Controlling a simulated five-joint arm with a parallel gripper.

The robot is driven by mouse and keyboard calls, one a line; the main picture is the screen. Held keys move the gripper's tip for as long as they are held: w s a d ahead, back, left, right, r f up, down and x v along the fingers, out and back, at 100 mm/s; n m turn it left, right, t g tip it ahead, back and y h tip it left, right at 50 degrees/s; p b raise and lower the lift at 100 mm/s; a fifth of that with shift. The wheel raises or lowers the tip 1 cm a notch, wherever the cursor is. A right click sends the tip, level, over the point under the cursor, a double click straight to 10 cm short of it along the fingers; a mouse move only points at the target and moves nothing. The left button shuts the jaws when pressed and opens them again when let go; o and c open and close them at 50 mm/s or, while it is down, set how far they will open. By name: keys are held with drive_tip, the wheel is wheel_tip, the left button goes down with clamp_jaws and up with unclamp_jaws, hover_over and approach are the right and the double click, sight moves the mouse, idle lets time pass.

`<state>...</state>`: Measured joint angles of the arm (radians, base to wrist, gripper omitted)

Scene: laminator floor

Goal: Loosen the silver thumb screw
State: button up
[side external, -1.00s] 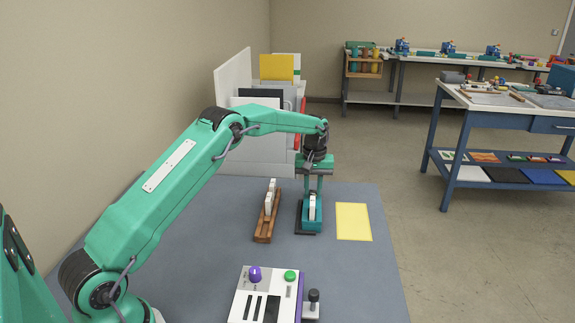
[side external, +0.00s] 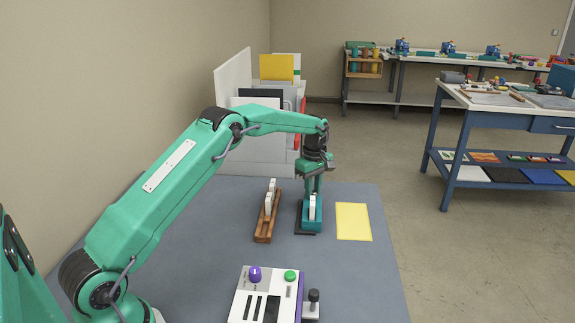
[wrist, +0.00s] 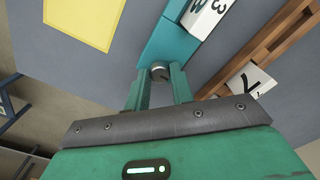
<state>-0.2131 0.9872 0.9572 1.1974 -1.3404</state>
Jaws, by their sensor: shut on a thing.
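The silver thumb screw (wrist: 160,72) is a small round knob at the end of the teal holder (wrist: 168,42) in the wrist view. The two green fingers of my gripper (wrist: 159,80) stand on either side of it, shut on it. In the side external view my gripper (side external: 312,188) points down over the teal holder (side external: 312,222), and I cannot make out the screw there. White character blocks (wrist: 203,16) sit in the holder, which stands on a dark base (side external: 305,233).
A wooden rack (side external: 264,230) with white blocks stands just left of the holder. A yellow sheet (side external: 353,222) lies flat to the right. A control box (side external: 262,292) with a purple knob is in front. White-walled sorting bins (side external: 235,78) stand behind. Grey mat is bare between them.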

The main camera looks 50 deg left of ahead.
sight(313, 192)
drive_tip(key=shift+n, duration=0.3)
drive_tip(key=o, duration=1)
drive_tip(key=shift+r, duration=0.15)
drive_tip(key=shift+r, duration=3.8)
